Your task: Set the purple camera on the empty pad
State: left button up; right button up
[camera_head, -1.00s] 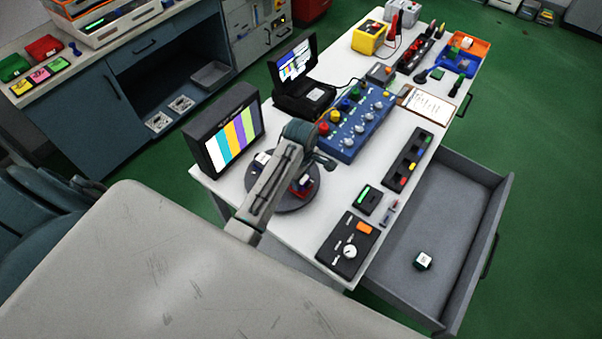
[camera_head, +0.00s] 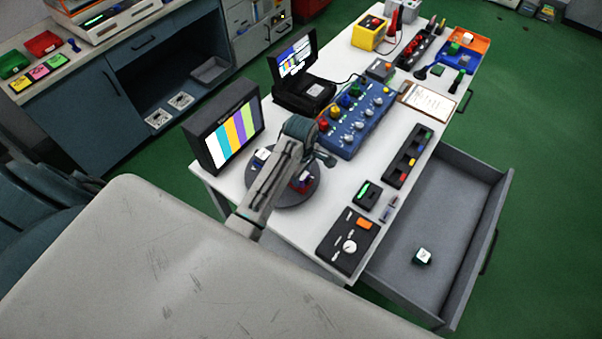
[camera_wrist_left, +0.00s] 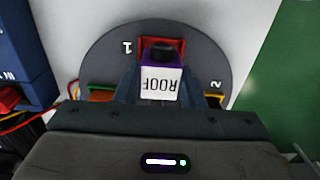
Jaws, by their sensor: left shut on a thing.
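The purple camera (camera_wrist_left: 161,60) has a dark round lens and a white label reading "ROOF" in the left wrist view. My left gripper (camera_wrist_left: 160,88) is shut on it. It is at the red-framed pad (camera_wrist_left: 176,44) near the "1" mark on the round grey turntable (camera_wrist_left: 108,58). I cannot tell whether the camera touches the pad. Green and yellow pad edges show at the left and right, partly hidden by the gripper. In the head view my arm covers much of the turntable (camera_head: 292,201). My right gripper is not in view.
A color-bar monitor (camera_head: 228,130) stands behind the turntable, and a blue knob panel (camera_head: 352,125) lies to its right. A black control box (camera_head: 346,242) is near the front edge. An open grey drawer (camera_head: 400,250) holds a small white-topped cube (camera_head: 423,256).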

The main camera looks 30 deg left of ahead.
pick_arm(q)
jog(key=shift+f, duration=0.7)
jog(key=o, duration=1.1)
